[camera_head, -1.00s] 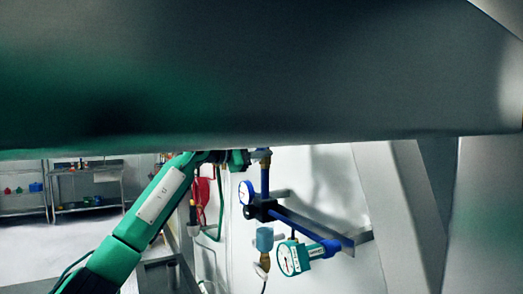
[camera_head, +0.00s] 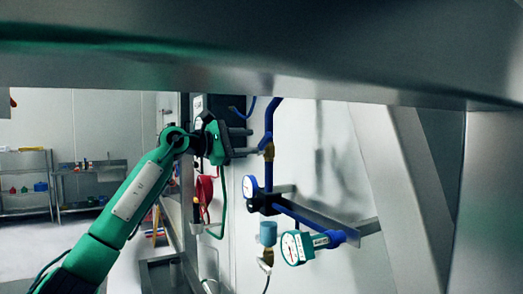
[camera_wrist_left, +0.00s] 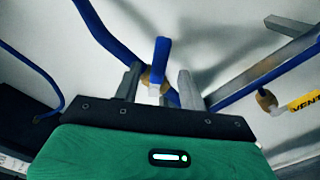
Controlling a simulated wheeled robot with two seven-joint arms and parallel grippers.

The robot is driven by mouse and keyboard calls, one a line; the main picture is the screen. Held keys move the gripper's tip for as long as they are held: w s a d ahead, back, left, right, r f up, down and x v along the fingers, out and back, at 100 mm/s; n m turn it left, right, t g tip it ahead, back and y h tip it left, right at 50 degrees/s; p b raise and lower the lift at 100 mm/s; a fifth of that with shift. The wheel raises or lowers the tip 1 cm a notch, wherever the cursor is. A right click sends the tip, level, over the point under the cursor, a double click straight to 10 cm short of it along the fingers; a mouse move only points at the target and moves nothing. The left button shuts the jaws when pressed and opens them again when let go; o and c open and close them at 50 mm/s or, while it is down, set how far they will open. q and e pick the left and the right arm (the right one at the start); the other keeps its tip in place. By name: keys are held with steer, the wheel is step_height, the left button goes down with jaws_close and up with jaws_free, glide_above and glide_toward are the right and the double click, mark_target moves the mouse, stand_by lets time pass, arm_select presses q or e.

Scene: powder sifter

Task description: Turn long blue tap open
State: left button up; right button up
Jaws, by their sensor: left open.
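The long blue tap has a blue lever on a brass valve (camera_head: 269,151), set in a blue pipe near the white wall. In the left wrist view, the blue lever (camera_wrist_left: 162,58) points up, with the brass body partly hidden below it. My left gripper (camera_head: 250,143) is open, its fingers reaching toward the valve from the left. In the left wrist view, the fingers (camera_wrist_left: 159,84) lie to either side of the lever, with gaps visible. I cannot tell how deep the lever sits between them. My right gripper is not in view.
Below the valve are a blue gauge (camera_head: 250,187), a light-blue filter bowl (camera_head: 268,233) and a teal gauge (camera_head: 293,247). A large metal beam (camera_head: 260,70) crosses the top. The wrist view shows a brass fitting (camera_wrist_left: 266,100) beside a yellow VENT label (camera_wrist_left: 306,101).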

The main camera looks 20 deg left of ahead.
arm_select(q)
steer(key=b+v, duration=0.2)
steer(key=v, duration=0.5)
steer(key=shift+s+a, duration=0.3)
